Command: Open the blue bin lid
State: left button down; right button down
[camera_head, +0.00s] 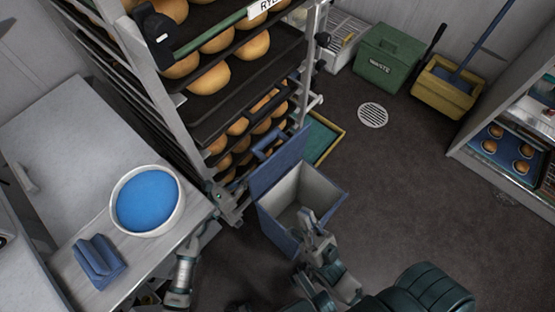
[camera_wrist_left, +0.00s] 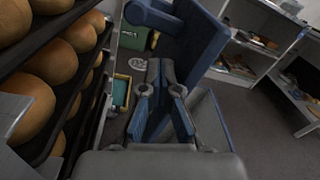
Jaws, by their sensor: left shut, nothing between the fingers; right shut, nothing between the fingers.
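The blue bin (camera_head: 275,220) stands on the floor beside the bread rack, and its pale inside shows from above. Its blue lid (camera_head: 280,162) is raised and tilted up at the rack side, with a handle loop on its upper edge. The lid (camera_wrist_left: 195,40) fills the upper middle of the left wrist view. My left gripper (camera_head: 222,192) is shut and empty, just left of the lid and bin; its fingers (camera_wrist_left: 160,68) show below the lid in the wrist view. My right gripper (camera_head: 306,214) is shut and empty over the bin's near side, overlapping the opening in the picture.
The rack of bread (camera_head: 240,85) rises close behind my left gripper. A table (camera_head: 60,135) with a bowl of blue contents (camera_head: 147,198) and a folded blue cloth (camera_head: 98,260) is at left. A green waste bin (camera_head: 385,62) and yellow mop bucket (camera_head: 445,90) stand behind. Floor is clear at right.

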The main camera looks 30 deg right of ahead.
dwell(0.3)
pick_arm(q)
jog(key=w, duration=0.1)
jog(key=w+b, duration=0.1)
jog(key=w+a+b, duration=0.1)
jog(key=shift+f, duration=0.35)
jog(key=shift+r, duration=0.1)
jog(key=s+a+p, duration=0.1)
jog(key=s+a, duration=0.2)
jog(key=a, duration=0.3)
jog(key=shift+s+r+p, duration=0.3)
jog(key=shift+s+p, duration=0.05)
dwell(0.3)
